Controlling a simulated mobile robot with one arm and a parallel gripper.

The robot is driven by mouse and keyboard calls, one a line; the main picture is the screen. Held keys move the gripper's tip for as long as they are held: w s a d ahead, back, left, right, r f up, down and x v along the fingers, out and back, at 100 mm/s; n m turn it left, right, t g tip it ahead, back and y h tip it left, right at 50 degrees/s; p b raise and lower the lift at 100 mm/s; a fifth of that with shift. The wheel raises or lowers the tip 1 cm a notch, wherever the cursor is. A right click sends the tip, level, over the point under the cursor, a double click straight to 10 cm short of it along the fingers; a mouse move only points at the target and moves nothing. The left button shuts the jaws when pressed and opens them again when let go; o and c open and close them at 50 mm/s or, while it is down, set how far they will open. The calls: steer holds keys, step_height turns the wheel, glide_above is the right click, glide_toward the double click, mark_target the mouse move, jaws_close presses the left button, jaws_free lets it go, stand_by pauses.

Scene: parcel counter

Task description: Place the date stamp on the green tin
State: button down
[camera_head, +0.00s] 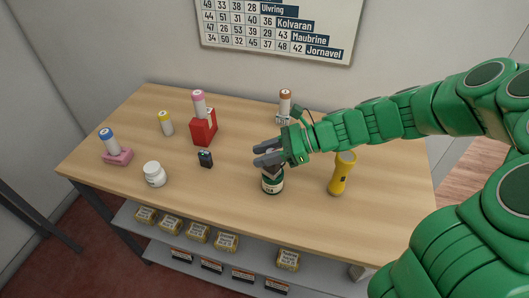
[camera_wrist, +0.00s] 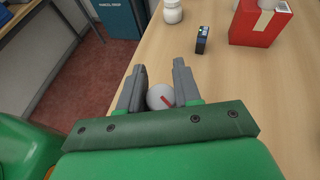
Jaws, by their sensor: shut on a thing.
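A green tin (camera_head: 273,187) with a pale label stands upright near the front edge of the counter. My gripper (camera_head: 268,155) is right above it, with its fingers pointing left, shut on what looks like the date stamp. In the wrist view the round pale-grey top of the date stamp (camera_wrist: 158,96), with a red mark, shows between the fingertips (camera_wrist: 160,88). In the head view the stamp's dark lower part (camera_head: 272,171) shows under the fingers, at the tin's top. I cannot tell whether it touches the tin. The tin is hidden in the wrist view.
A yellow torch (camera_head: 341,176) stands right of the tin. A small dark box (camera_head: 205,158), a white jar (camera_head: 154,174) and a red box (camera_head: 203,132) stand to the left. Capped sticks stand farther back and left. Bare counter (camera_head: 225,185) lies between jar and tin.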

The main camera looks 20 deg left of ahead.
steer(key=c, duration=0.8)
jaws_free()
